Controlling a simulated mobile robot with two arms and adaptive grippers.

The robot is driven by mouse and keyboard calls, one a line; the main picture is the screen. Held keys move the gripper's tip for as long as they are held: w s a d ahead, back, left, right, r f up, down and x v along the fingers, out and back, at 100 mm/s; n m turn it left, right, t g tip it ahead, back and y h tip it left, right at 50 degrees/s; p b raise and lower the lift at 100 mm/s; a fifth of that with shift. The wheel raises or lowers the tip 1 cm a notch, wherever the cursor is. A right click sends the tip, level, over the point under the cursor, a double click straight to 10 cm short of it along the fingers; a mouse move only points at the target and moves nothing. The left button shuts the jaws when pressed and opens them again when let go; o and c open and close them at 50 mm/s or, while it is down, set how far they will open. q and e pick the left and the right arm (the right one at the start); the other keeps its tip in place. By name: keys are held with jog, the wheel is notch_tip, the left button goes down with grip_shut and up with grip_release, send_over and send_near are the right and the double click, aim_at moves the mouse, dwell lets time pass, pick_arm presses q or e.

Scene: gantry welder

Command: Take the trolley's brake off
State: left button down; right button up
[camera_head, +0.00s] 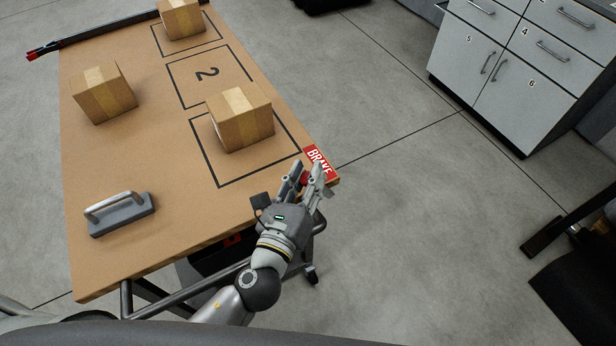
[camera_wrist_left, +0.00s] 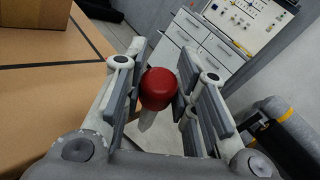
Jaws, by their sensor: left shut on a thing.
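The trolley (camera_head: 150,225) has a brown wooden top and fills the left of the head view. A red label reading BRAKE (camera_head: 319,158) is at its right corner. My left gripper (camera_head: 305,179) is beside this corner, shut on the red knob of the brake lever (camera_wrist_left: 158,88). In the left wrist view the knob sits between the two fingers, with a pale shaft below it. In the head view the fingers mostly hide the knob and lever. My right gripper is not in view.
Cardboard boxes stand on the trolley top, the nearest (camera_head: 241,119) close to the label. A grey block with a metal handle (camera_head: 120,213) is at its front left. A white cabinet (camera_head: 520,70) stands at the upper right. Grey floor is clear between.

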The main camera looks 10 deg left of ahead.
pick_arm(q)
jog(key=c, duration=1.1)
grip_release()
jog(key=shift+c, duration=0.2)
jog(key=v, duration=1.2)
